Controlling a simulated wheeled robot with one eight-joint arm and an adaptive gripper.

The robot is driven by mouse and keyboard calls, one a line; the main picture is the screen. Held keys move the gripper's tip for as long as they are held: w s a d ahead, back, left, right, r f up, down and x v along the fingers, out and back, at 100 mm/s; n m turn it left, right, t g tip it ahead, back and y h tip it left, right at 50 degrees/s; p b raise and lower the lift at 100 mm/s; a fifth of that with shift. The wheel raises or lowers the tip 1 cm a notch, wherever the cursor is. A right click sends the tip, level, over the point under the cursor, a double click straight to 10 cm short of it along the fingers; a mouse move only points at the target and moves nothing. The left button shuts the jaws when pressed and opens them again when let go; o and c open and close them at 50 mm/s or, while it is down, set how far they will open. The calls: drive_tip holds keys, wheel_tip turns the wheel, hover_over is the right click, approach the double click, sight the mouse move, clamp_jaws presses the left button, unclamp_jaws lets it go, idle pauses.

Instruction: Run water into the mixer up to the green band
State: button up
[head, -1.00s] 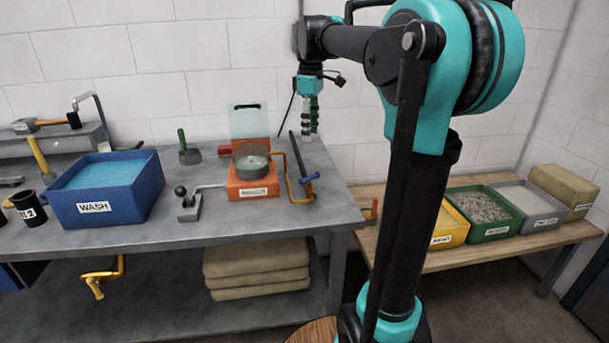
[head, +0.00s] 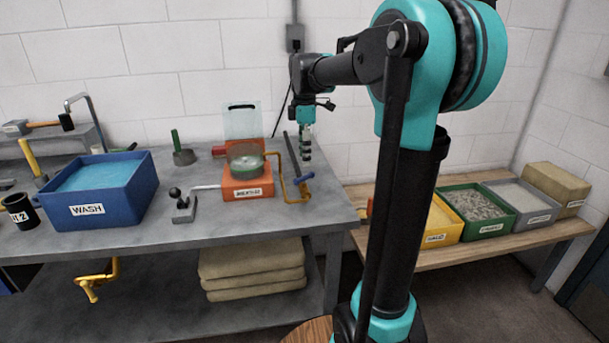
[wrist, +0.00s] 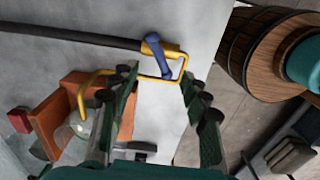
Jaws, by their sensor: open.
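The orange unit with a clear round vessel, which I take for the mixer (head: 248,187), stands on the grey bench. A green band shows at the vessel (head: 247,161); I cannot tell the water level inside. A yellow bent pipe (head: 282,188) with a blue lever (head: 304,179) is at its right side. In the wrist view the blue lever (wrist: 157,54) lies across the pipe (wrist: 184,62), just beyond my fingertips. My gripper (head: 307,156) is open and empty, above the lever; it also shows in the wrist view (wrist: 160,73).
A dark bar (head: 291,157) lies behind the lever. A crank with a black knob (head: 183,205) is left of the mixer. A blue WASH tub (head: 88,211) stands farther left. A side table (head: 470,248) holds several bins. A barrel (wrist: 235,55) is beside the bench.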

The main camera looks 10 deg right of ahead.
sight(304, 179)
wheel_tip(304, 179, down, 8)
drive_tip(key=shift+r, duration=0.2)
